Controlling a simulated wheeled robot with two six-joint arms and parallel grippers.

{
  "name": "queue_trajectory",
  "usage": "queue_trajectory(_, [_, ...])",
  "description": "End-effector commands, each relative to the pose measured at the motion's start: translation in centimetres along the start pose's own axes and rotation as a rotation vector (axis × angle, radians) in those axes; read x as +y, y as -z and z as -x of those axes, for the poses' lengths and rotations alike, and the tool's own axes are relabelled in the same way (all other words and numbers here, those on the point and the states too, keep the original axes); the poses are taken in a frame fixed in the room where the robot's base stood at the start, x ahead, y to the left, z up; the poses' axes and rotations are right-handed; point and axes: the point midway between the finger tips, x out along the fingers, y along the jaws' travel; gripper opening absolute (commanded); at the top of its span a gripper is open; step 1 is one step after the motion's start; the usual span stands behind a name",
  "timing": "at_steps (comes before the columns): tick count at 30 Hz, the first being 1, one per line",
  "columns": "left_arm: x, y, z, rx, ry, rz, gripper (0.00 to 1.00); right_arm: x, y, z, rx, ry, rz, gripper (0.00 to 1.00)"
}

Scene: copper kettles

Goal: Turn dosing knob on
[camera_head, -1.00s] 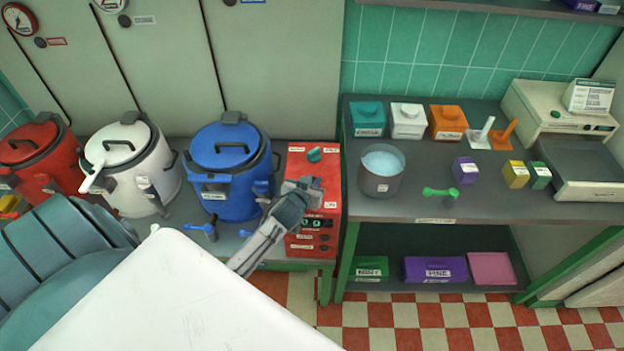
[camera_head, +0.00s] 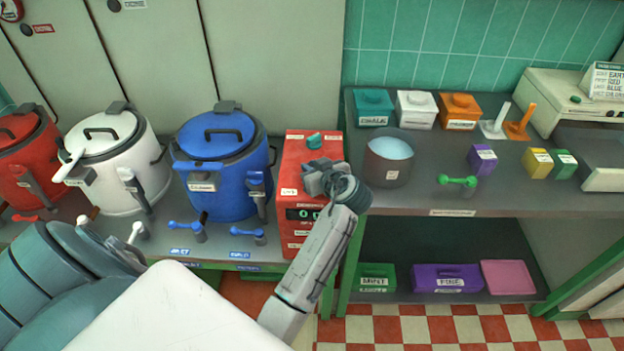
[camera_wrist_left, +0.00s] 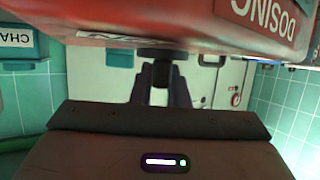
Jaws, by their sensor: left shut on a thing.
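The red dosing machine (camera_head: 296,160) stands at the right end of the kettle counter, with a display on its front and a small teal piece on top. My left gripper (camera_head: 322,178) is at the upper front of this machine and covers part of its face. In the left wrist view, the machine hangs over the top with the labels "DOSING" and "ON". There my left gripper (camera_wrist_left: 154,80) is shut on a dark knob (camera_wrist_left: 154,54) at the machine's edge. The knob's turn position is mostly hidden. My right gripper is not in view.
A blue kettle (camera_head: 215,170) stands just left of the machine, with white (camera_head: 140,180) and red kettles beyond. Small blue valve handles (camera_head: 247,232) stick out before it. A pot (camera_head: 388,168) of pale liquid stands close right on a grey table (camera_head: 430,195).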

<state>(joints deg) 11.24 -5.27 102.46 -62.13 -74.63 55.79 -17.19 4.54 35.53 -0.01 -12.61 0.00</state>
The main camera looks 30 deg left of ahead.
Motion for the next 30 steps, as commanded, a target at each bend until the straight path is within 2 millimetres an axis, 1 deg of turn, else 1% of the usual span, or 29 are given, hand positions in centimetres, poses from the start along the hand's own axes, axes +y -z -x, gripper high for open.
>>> queue_trajectory(1, [0.1, -0.7, -0.2, -0.003, 0.033, 0.017, 0.0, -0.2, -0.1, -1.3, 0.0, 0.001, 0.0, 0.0])
queue_trajectory(5, [0.1, -0.6, -0.2, -0.003, 0.113, 0.047, 0.0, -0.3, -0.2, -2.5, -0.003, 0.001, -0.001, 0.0])
queue_trajectory(9, [0.1, -0.4, -0.2, -0.004, 0.178, 0.074, 0.0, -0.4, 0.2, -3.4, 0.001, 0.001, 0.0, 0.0])
queue_trajectory(16, [0.0, -0.3, -0.1, -0.004, 0.239, 0.097, 0.0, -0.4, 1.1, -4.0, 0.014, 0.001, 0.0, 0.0])
queue_trajectory(30, [0.0, -0.2, 0.0, -0.005, 0.256, 0.102, 0.0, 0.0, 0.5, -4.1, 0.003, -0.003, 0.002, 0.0])
